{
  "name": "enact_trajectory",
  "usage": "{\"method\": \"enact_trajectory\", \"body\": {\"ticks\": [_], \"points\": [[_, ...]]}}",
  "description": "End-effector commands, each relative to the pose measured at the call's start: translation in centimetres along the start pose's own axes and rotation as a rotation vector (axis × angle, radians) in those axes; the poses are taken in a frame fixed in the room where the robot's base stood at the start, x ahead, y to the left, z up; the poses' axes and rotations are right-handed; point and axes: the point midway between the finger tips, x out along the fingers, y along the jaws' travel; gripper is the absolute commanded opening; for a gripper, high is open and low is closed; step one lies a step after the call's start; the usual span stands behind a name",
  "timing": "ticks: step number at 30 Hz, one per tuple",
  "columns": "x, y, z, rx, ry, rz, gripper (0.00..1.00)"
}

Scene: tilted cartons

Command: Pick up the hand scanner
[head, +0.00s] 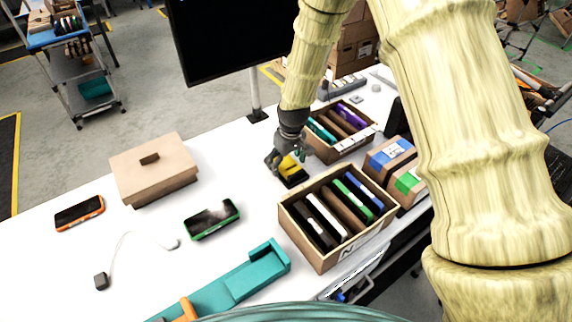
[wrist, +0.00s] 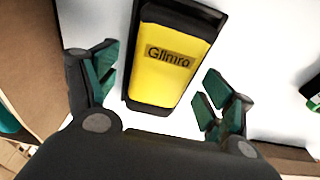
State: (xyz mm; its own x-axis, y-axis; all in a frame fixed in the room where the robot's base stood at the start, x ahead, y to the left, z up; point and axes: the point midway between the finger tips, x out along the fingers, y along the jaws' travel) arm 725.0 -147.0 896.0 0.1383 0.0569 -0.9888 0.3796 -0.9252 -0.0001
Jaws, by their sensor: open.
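The hand scanner appears to be the yellow and black device (wrist: 168,62) marked "Glimro" on the white table. In the head view, the device (head: 291,168) is partly hidden by my gripper (head: 282,154), which is over it. In the wrist view, my gripper (wrist: 160,80) is open, with its green-padded fingers on either side of the device's near end. White table shows between each finger and the device, so neither finger appears to touch it. How far the fingertips are above the table, I cannot tell.
An open carton (head: 318,252) of upright devices stands close in front of my gripper, another carton (head: 322,149) behind it. A lidded box (head: 152,170), a green-edged phone (head: 211,219), an orange phone (head: 79,213) and a teal holder (head: 228,284) are left and front. A monitor (head: 230,40) stands behind.

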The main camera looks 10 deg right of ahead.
Motion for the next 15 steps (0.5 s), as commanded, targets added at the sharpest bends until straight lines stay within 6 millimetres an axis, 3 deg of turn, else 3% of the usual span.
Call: {"method": "enact_trajectory", "body": {"ticks": [2,9,15], "points": [[-0.01,0.00,0.00,0.000,0.000,0.000,0.82],[-0.02,0.00,0.01,0.000,0.000,0.000,0.38],[-0.06,0.01,-0.02,0.000,0.000,0.000,0.38]]}}
